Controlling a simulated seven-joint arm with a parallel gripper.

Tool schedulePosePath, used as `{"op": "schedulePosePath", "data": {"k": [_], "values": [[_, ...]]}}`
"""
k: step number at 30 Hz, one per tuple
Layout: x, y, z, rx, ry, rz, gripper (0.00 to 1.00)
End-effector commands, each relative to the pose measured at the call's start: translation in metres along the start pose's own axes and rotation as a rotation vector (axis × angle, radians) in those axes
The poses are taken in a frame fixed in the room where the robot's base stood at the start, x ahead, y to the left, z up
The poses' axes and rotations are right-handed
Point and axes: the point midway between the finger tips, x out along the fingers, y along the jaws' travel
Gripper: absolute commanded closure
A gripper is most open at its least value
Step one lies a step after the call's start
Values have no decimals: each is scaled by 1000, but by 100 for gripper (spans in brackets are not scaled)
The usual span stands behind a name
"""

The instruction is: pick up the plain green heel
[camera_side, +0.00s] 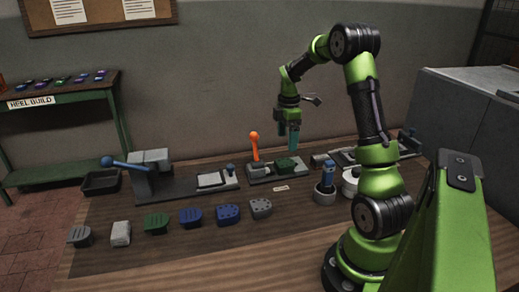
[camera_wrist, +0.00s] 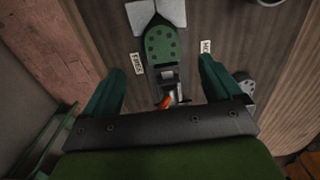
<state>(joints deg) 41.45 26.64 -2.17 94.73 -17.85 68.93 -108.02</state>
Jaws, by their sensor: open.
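A green heel (camera_side: 286,164) with dark dots on top sits in the fixture (camera_side: 262,176) beside the orange-handled lever (camera_side: 254,143). In the wrist view this dotted heel (camera_wrist: 160,43) lies just ahead of and between my fingers. Another green heel (camera_side: 157,223) lies on the table in the front row; its top is too small to tell whether it is plain. My gripper (camera_side: 294,145) is open and empty, pointing down above the fixture. Its two fingers (camera_wrist: 163,66) stand apart in the wrist view. The front-row green heel is not in the wrist view.
The front row also holds a grey grooved heel (camera_side: 80,236), a pale heel (camera_side: 121,234), two blue heels (camera_side: 190,217) (camera_side: 228,213) and a dotted grey heel (camera_side: 261,208). A blue-handled press (camera_side: 150,172) and black tray (camera_side: 101,181) stand left. A blue-topped tool in a cup (camera_side: 325,190) stands right.

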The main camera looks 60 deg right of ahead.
Motion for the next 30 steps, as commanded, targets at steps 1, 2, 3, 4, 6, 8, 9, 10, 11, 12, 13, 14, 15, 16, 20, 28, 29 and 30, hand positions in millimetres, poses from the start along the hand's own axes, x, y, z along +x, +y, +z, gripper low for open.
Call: {"op": "schedulePosePath", "data": {"k": [1,2,3,4,6,8,9,10,11,12,13,14,15,16,20,28,29,30], "values": [[11,-1,0,1,1,-5,8],[16,-1,0,2,1,-4,8],[23,-1,0,1,1,-4,8],[27,-1,0,0,0,-4,8],[34,0,0,2,1,-2,8],[37,0,0,3,1,-1,8],[39,0,0,3,1,-1,8],[41,0,-1,2,1,-1,8],[43,-1,-1,2,1,-1,8],[47,-1,-1,1,1,-2,8],[51,-2,-2,1,0,-4,8],[56,-2,-3,0,0,-3,8],[63,-3,-4,1,0,-5,8],[68,-3,-4,1,1,-4,8],[85,-3,-4,1,0,-2,8],[91,-3,-4,2,1,1,8],[91,-3,-4,2,1,1,8],[91,-3,-4,2,1,1,9]]}}
